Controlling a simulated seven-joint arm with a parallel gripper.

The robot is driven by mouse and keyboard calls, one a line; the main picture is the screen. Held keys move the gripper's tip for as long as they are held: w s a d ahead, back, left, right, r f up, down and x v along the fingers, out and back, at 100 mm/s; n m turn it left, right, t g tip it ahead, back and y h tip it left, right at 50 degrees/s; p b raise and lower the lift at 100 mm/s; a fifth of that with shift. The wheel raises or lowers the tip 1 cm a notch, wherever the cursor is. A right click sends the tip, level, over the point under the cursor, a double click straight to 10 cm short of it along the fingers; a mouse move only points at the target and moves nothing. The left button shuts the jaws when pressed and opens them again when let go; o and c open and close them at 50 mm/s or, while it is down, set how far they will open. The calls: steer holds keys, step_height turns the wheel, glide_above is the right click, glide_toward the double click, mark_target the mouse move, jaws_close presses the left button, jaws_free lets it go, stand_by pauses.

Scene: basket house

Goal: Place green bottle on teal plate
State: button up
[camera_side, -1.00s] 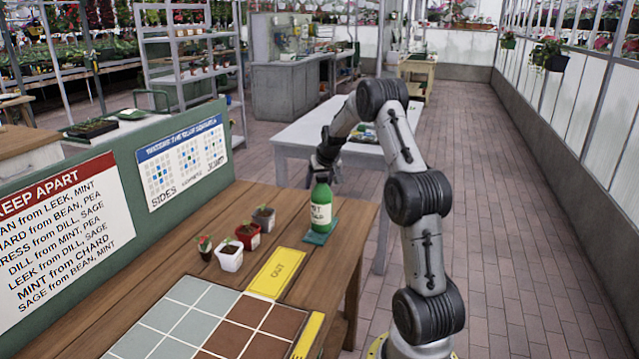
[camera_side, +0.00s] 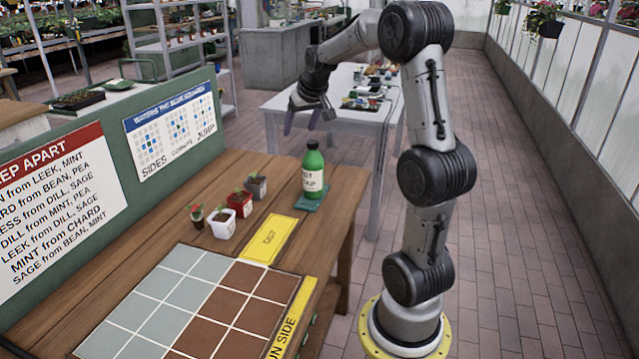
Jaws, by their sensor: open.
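The green bottle (camera_side: 313,171) has a white label and stands upright on a small teal plate (camera_side: 309,201) near the back right corner of the wooden table. My gripper (camera_side: 307,127) is open and empty. It is in the air above and behind the bottle in the picture, apart from it. The bottle covers part of the plate.
Several small pots with plants stand left of the bottle, including a red pot (camera_side: 240,204) and a white pot (camera_side: 222,223). A yellow sign (camera_side: 270,238) and a tile grid (camera_side: 190,300) lie in front. A white table (camera_side: 290,103) with clutter stands behind.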

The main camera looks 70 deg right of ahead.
steer(key=s+a+r+n+y, duration=0.1)
steer(key=a+r+n, duration=0.2)
steer(key=a, duration=1.2)
steer(key=s+a+f+n+y, duration=0.1)
steer(key=s+a+f+n, duration=0.1)
steer(key=s+a, duration=0.6)
steer(key=s+a+f+n+t+y, duration=0.1)
steer(key=s+a+f+n+y, duration=0.1)
steer(key=s+a, duration=0.6)
steer(key=a+n, duration=0.1)
steer(key=a, duration=0.2)
steer(key=shift+a+n, duration=0.15)
steer(key=shift+n, duration=0.25)
